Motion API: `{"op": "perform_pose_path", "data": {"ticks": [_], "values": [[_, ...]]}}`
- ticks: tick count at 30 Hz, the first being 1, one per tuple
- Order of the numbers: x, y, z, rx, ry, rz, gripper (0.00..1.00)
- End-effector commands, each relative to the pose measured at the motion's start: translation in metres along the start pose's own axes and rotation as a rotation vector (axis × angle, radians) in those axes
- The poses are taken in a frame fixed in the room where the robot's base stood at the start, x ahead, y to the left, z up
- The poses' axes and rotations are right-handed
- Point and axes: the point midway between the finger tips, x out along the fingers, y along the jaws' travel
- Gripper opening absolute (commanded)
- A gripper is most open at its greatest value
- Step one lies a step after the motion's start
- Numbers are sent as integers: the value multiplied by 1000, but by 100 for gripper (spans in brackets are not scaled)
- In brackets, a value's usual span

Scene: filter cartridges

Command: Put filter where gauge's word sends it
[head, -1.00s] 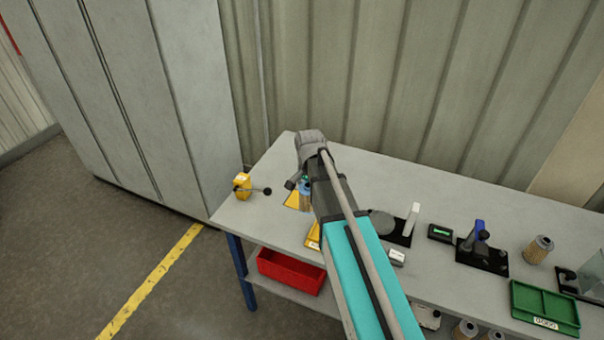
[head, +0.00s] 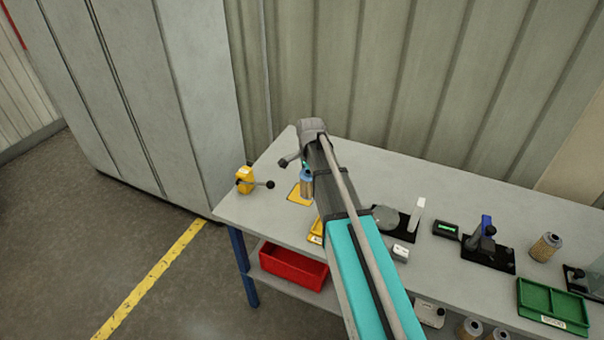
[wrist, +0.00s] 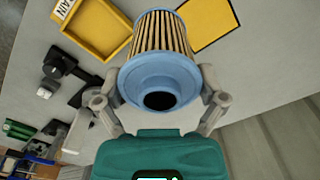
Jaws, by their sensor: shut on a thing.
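My gripper (wrist: 160,98) is shut on a filter (wrist: 162,68), a pleated tan cartridge with a blue end cap, seen cap first in the wrist view. In the head view the filter (head: 307,185) shows partly behind my arm, at the yellow square (head: 297,197) near the table's left end. I cannot tell whether it touches the table. A yellow tray (wrist: 118,14) lies beside it; its label reads "...AIN", partly cut off. The gauge (head: 446,229) has a lit green display, too small to read. A green two-compartment tray (head: 540,297) stands at the right front.
A yellow block with a black-knobbed lever (head: 245,180) stands at the table's left corner. A black stand with a blue part (head: 487,240) and another filter (head: 545,247) stand at right. A red bin (head: 293,266) sits on the lower shelf.

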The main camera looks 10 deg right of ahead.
Motion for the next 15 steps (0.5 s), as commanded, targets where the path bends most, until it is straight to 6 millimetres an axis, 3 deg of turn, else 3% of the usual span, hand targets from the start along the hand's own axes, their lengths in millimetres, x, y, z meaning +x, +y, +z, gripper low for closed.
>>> {"op": "perform_pose_path", "data": {"ticks": [1,6,15], "values": [[8,-13,-4,61,0,0,39],[21,-39,-11,279,0,0,39],[36,-72,-20,580,0,0,39]]}}
